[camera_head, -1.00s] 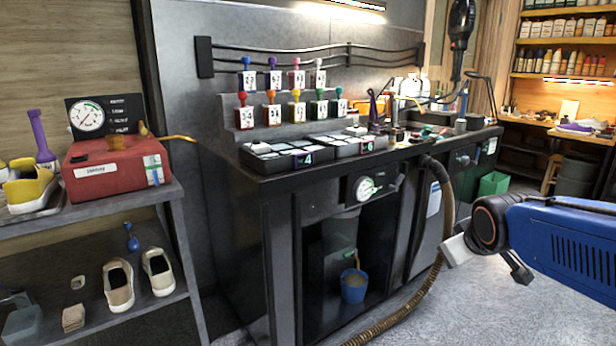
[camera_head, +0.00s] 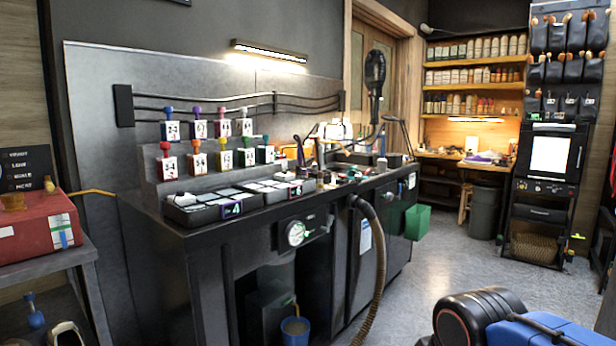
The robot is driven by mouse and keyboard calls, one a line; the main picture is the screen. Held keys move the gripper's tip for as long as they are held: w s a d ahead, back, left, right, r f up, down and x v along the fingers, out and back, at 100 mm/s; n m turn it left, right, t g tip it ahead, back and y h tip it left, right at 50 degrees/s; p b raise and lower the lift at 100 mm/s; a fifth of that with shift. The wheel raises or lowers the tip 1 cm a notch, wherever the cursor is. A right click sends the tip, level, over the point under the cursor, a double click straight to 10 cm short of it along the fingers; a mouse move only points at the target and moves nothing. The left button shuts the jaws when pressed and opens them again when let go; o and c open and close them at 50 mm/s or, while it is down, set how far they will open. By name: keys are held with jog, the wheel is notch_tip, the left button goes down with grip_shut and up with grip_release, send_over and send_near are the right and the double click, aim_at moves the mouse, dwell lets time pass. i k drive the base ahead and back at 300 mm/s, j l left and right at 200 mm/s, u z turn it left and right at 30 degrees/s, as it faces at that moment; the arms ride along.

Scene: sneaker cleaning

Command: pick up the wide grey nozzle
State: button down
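I cannot make out a wide grey nozzle in the head view. Small tools crowd the right part of the dark workbench (camera_head: 165,235), too small to tell apart. A ribbed brown hose (camera_head: 378,275) hangs down the bench front, and its lower end is out of the picture. My blue and black arm shows at the bottom right, in front of the floor and apart from the bench. My gripper's fingers are not visible.
Trays of light tiles (camera_head: 222,198) and stepped rows of coloured-top bottles (camera_head: 195,160) fill the bench's left part. A red box (camera_head: 35,225) stands on the left shelf. The grey floor (camera_head: 450,255) to the right is clear.

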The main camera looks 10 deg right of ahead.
aim_at(321, 149)
jog(key=i+j+z, duration=0.4)
jog(key=i, duration=0.25)
jog(key=i+j+z, duration=0.4)
jog(key=i+j, duration=0.2)
jog(key=j, duration=0.1)
